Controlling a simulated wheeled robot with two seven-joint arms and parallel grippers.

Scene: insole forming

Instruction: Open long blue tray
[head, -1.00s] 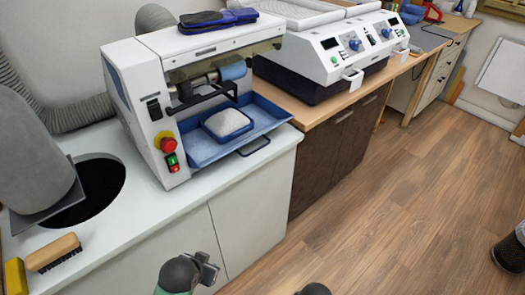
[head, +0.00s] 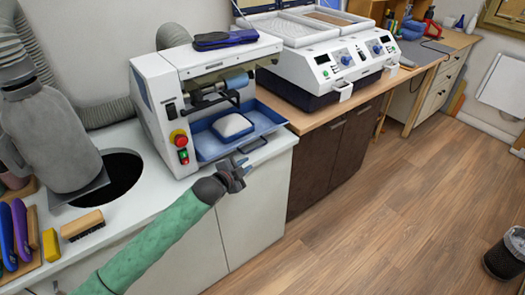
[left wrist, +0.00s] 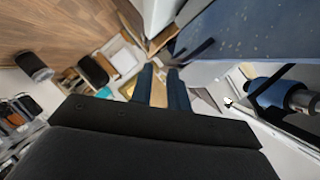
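The long blue tray (head: 268,119) sits in the front of the white machine (head: 150,98), below its rollers, and sticks out over the counter. A small blue dish with white contents (head: 232,126) rests in it. A dark handle (head: 252,146) shows at the tray's front edge. My left gripper (head: 240,170), on the green-sleeved arm, is just in front of and below that edge, left of the handle. In the left wrist view its two dark fingers (left wrist: 162,88) stand apart with nothing between them. A speckled blue surface, probably the tray (left wrist: 245,35), lies beside them. My right gripper is out of view.
A grey duct (head: 50,140) and round hole (head: 112,180) are left on the counter. A brush (head: 82,225) lies nearby. A two-part white machine (head: 330,65) stands right on a wooden counter. The floor (head: 350,220) in front is clear up to the bin (head: 505,255).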

